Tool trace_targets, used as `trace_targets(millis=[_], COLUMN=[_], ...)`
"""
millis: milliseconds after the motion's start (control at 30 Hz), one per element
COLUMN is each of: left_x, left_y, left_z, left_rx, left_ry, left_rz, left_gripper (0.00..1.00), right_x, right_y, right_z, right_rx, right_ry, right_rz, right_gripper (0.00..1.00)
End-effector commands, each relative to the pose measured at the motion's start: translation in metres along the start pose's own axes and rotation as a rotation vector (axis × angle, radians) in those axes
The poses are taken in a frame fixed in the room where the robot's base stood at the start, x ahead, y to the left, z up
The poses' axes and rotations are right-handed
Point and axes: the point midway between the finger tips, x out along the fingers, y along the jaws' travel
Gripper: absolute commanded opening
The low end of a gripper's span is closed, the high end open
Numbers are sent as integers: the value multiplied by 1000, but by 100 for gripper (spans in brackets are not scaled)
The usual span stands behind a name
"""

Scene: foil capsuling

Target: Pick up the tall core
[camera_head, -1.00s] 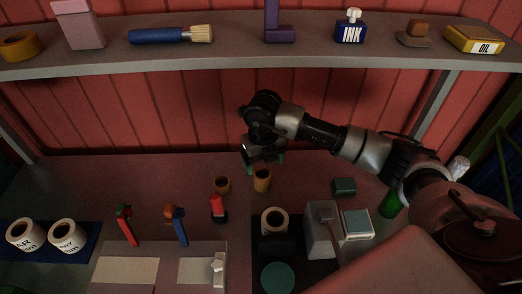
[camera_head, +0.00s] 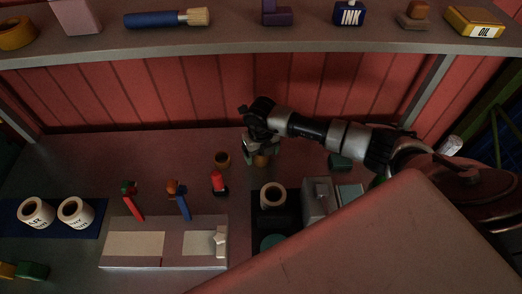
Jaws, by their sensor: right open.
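The tall core (camera_head: 261,161), a tan cardboard tube, stands on the bench near the back, partly hidden by my right gripper. My right gripper (camera_head: 262,156) points down at it, open, with its fingertips at either side of the core's upper part. I cannot tell whether they touch it. My left gripper is not in view.
A red stamp-like piece (camera_head: 219,184) stands near the cores. A white roll (camera_head: 272,196) stands on a dark mat, beside a grey block (camera_head: 319,199). Two labelled rolls (camera_head: 75,212) stand at left. A shelf (camera_head: 230,48) runs above.

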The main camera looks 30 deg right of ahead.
Motion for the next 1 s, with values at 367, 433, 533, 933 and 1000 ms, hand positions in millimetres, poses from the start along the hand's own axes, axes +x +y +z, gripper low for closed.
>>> trace_targets(millis=[367, 433, 533, 933, 1000], left_x=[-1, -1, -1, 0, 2], left_y=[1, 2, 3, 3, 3], left_z=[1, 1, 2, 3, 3], left_rx=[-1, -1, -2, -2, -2], left_ry=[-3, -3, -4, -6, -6], left_rz=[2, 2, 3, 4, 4], left_gripper=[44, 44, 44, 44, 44], right_x=[7, 7, 7, 5, 2], right_y=[0, 0, 0, 0, 0], right_z=[0, 0, 0, 0, 1], right_rx=[-1, -1, 0, 0, -1], right_ry=[0, 0, 0, -2, -4], right_rz=[0, 0, 0, 0, 1], right_gripper=[69, 59, 43, 27, 27])
